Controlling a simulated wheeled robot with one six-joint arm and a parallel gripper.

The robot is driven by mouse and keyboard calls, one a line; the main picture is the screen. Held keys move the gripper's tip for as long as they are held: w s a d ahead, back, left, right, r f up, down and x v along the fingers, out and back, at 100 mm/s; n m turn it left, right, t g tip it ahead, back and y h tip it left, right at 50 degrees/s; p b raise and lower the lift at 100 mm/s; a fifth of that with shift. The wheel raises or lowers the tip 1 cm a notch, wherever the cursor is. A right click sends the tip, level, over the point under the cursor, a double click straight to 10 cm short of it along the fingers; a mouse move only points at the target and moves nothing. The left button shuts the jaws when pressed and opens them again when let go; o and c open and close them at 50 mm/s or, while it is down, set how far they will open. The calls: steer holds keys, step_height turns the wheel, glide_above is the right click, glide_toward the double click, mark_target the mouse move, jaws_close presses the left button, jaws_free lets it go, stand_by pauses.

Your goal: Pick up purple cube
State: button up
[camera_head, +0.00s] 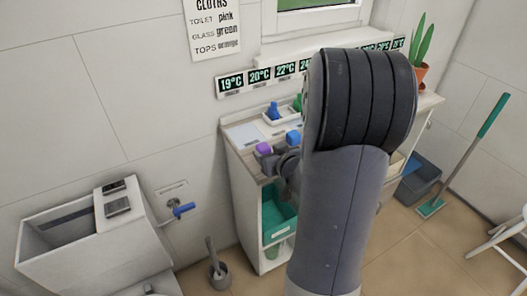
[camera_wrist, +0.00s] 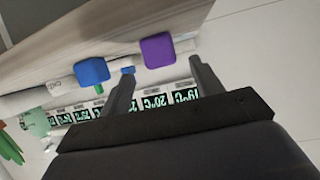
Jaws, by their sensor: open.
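The purple cube (camera_head: 264,148) sits on the cart top near its left end in the head view. In the wrist view the purple cube (camera_wrist: 158,50) lies ahead of the fingers, between their lines and apart from both. My gripper (camera_wrist: 160,80) is open and empty, its two dark fingers spread. In the head view my arm hides much of the gripper, with only its dark part (camera_head: 276,160) showing beside the cube. A blue cube (camera_wrist: 91,71) is to the left of the purple one in the wrist view, near the left finger; it also shows in the head view (camera_head: 293,137).
The cart (camera_head: 241,165) stands against the wall, with a white tray (camera_head: 277,118) holding a blue item at the back. Temperature displays (camera_head: 260,76) line the wall behind. A potted plant (camera_head: 418,72) stands at right. A teal bin (camera_head: 278,218) sits on a lower shelf.

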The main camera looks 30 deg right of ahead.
mark_target(266, 151)
steer(key=shift+x, duration=2.65)
steer(key=shift+a+f, duration=0.1)
steer(key=shift+a, duration=0.15)
steer(key=shift+s, duration=0.1)
steer(key=c, duration=1.1)
